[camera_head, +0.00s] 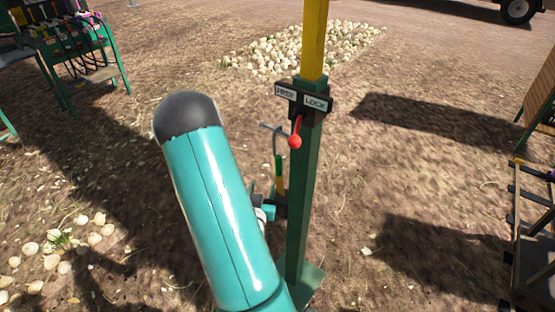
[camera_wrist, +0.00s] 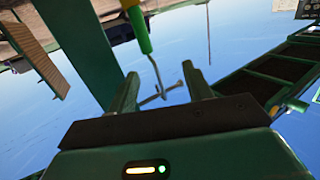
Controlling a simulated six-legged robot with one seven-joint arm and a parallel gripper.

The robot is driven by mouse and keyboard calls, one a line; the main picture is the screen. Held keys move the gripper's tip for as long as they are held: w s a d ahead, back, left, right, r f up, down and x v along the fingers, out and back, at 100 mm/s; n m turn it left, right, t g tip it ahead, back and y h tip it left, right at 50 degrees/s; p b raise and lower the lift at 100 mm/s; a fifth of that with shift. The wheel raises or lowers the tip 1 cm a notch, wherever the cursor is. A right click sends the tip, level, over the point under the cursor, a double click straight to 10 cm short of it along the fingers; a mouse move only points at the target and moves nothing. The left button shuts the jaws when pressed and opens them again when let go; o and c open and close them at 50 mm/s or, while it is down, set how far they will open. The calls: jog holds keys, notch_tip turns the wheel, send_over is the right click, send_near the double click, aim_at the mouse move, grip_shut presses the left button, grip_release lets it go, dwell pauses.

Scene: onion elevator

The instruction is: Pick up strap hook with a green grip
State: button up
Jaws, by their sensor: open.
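The strap hook (camera_wrist: 142,30) hangs into the wrist view from the top, with a green grip, a yellow end and a thin bent metal shaft. Its metal end shows between the fingers of my gripper (camera_wrist: 160,72), which is open; I cannot tell how far in depth the hook lies from them. No finger is seen closed on it. In the head view the hook (camera_head: 279,178) stands upright beside the green post (camera_head: 305,190), metal end up. My gripper (camera_head: 263,208) is mostly hidden behind my teal arm there, close to the post and the hook's lower part.
The post carries a FREE/LOCK plate (camera_head: 302,97) and a red ball lever (camera_head: 295,141). A table with tools (camera_head: 75,40) is at the upper left. Onion piles (camera_head: 300,48) lie behind the post and at lower left. A rack (camera_head: 535,210) stands right; ground between is clear.

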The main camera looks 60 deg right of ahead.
aim_at(278, 160)
jog(key=shift+h, duration=0.6)
jog(key=s+x, duration=0.1)
jog(key=x, duration=0.3)
jog(key=s+x, duration=0.1)
jog(key=x, duration=0.4)
jog(key=s+d+x, duration=0.1)
jog(key=x, duration=0.3)
jog(key=shift+w+d+f, duration=0.15)
jog(key=shift+d+f, duration=0.1)
jog(key=shift+d, duration=0.05)
grip_shut()
jog(key=shift+r, duration=0.2)
